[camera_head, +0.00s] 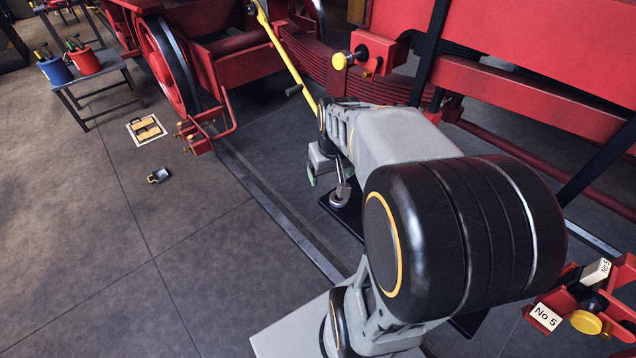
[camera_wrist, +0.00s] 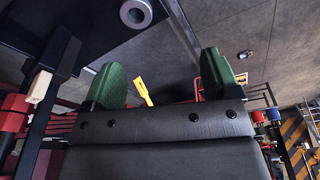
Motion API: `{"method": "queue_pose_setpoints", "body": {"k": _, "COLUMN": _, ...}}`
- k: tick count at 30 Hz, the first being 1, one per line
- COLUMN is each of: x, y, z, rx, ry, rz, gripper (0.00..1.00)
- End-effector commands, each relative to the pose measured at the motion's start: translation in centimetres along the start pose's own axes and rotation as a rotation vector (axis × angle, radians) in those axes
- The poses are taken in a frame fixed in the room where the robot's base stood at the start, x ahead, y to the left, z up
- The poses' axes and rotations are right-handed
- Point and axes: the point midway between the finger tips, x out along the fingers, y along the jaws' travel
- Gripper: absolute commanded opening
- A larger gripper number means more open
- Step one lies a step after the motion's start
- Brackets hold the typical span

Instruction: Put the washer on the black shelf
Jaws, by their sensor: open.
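A thick grey ring that looks like the washer (camera_wrist: 136,14) shows at the top of the wrist view, against a flat black surface that looks like the black shelf (camera_wrist: 100,38). In the head view a black plate (camera_head: 347,219) lies low beside the red vehicle, with a shiny metal piece (camera_head: 343,191) on it, partly hidden by my arm. My gripper (camera_wrist: 163,68) is open, its two green fingers wide apart with nothing between them. The ring is beyond the fingers, apart from them. In the head view my gripper (camera_head: 326,174) is mostly hidden, close above the plate.
The red vehicle (camera_head: 530,85) with bars and a yellow lever (camera_head: 288,58) stands just behind my arm. A red stand marked No 5 (camera_head: 590,300) is at lower right. A small table (camera_head: 95,75) holds blue and red buckets at upper left. The left floor is mostly clear.

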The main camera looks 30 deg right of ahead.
Motion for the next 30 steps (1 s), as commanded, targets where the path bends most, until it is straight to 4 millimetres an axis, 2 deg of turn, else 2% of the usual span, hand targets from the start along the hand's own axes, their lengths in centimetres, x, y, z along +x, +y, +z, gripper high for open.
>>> {"method": "queue_pose_setpoints", "body": {"k": 1, "x": -1.2, "y": -2.2, "z": 0.7, "rx": -0.041, "ry": 0.035, "rz": -0.003, "gripper": 0.82}}
{"method": "queue_pose_setpoints", "body": {"k": 3, "x": -2.3, "y": -4.7, "z": 2.0, "rx": -0.080, "ry": 0.074, "rz": -0.011, "gripper": 0.82}}
{"method": "queue_pose_setpoints", "body": {"k": 6, "x": -3.5, "y": -7.5, "z": 3.9, "rx": -0.130, "ry": 0.124, "rz": -0.027, "gripper": 0.82}}
{"method": "queue_pose_setpoints", "body": {"k": 10, "x": -4.3, "y": -9.7, "z": 6.0, "rx": -0.172, "ry": 0.171, "rz": -0.048, "gripper": 0.82}}
{"method": "queue_pose_setpoints", "body": {"k": 15, "x": -4.6, "y": -10.7, "z": 7.1, "rx": -0.192, "ry": 0.194, "rz": -0.062, "gripper": 0.82}}
{"method": "queue_pose_setpoints", "body": {"k": 30, "x": -4.6, "y": -10.7, "z": 7.1, "rx": -0.191, "ry": 0.194, "rz": -0.062, "gripper": 0.82}}
